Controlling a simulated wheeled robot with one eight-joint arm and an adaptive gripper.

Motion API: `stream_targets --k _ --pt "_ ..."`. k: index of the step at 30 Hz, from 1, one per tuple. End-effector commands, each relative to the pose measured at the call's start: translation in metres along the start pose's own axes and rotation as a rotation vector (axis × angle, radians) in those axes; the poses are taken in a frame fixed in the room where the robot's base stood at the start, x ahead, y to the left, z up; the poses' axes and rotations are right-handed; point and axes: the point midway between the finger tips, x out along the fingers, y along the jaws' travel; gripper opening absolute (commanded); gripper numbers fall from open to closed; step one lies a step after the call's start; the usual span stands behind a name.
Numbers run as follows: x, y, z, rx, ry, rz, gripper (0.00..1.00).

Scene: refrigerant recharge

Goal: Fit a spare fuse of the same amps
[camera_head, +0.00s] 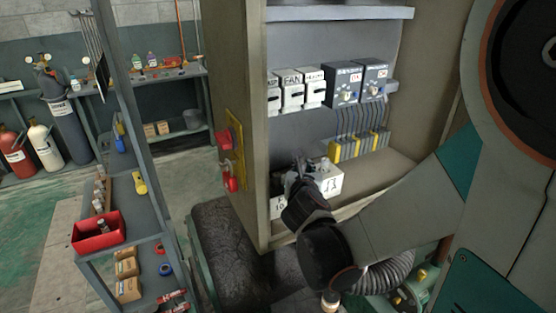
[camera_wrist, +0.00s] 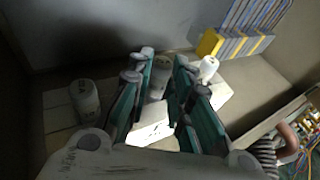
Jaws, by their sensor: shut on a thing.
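My gripper (camera_head: 303,175) reaches into the open cabinet, low down at a pale box (camera_head: 330,183) on the cabinet floor. In the wrist view, the two green fingers of my gripper (camera_wrist: 163,72) are shut on the middle whitish cylindrical fuse (camera_wrist: 160,82). A second whitish fuse (camera_wrist: 85,103) stands to the left of the fingers and a third white fuse (camera_wrist: 207,67) to the right. I cannot tell whether the held fuse is seated or lifted.
White switch units (camera_head: 291,90), one marked FAN, and dark units with knobs (camera_head: 344,84) are on the cabinet's back wall. Yellow and grey terminals (camera_head: 358,145) are below them. The open cabinet door (camera_head: 235,110) stands at left. A shelf unit with a red bin (camera_head: 97,236) is farther left.

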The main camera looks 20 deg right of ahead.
Motion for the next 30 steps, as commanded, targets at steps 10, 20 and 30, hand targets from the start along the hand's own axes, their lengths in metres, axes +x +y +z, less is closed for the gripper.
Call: stream_targets --k 10,20,30 --pt "0.0021 0.0000 -0.0068 0.000 0.000 0.000 0.00" --pt "0.0024 0.0000 -0.0077 0.000 0.000 0.000 0.42" --pt "-0.0023 0.0002 -0.0076 -0.001 0.000 0.001 0.42"
